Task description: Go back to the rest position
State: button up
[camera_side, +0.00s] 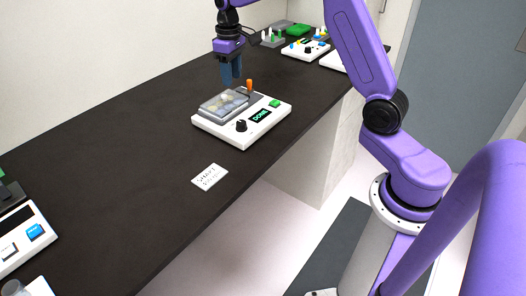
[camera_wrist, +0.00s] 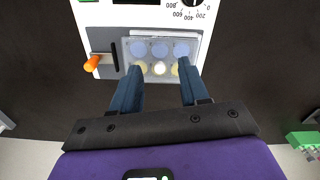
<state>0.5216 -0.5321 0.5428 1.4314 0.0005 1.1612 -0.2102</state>
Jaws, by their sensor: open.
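My gripper (camera_side: 231,72) is raised above the back edge of a white shaker device (camera_side: 242,131) on the dark bench. In the wrist view my gripper (camera_wrist: 160,78) shows two blue fingers spread apart with nothing held between them. A clear well plate (camera_side: 224,103) with bluish and yellowish wells sits on the device's platform. The wrist view shows this plate (camera_wrist: 160,50) beyond the fingertips. The device has a green-lit display reading DONE (camera_side: 260,115), a green button (camera_side: 274,103), a black knob (camera_side: 241,126) and an orange-tipped lever (camera_side: 249,85).
A small white label card (camera_side: 209,177) lies in front of the device. White devices (camera_side: 305,49) and a green item (camera_side: 298,30) stand at the bench's far end. A white unit with a blue button (camera_side: 35,231) is at near left. The bench's middle (camera_side: 110,140) is clear.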

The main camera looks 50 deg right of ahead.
jog(key=s+a+r+n, duration=0.2)
jog(key=s+a+n, duration=0.3)
jog(key=s+a, duration=1)
jog(key=s+d+f+n, duration=0.1)
jog(key=s+n, duration=0.1)
jog(key=s, duration=0.9)
jog(key=s+d+f+n, duration=0.1)
jog(key=s+d+n, duration=0.1)
jog(key=s, duration=1)
jog(key=shift+s+d+f+n, duration=0.2)
jog(key=shift+d+n, duration=0.05)
jog(key=shift+n, duration=0.25)
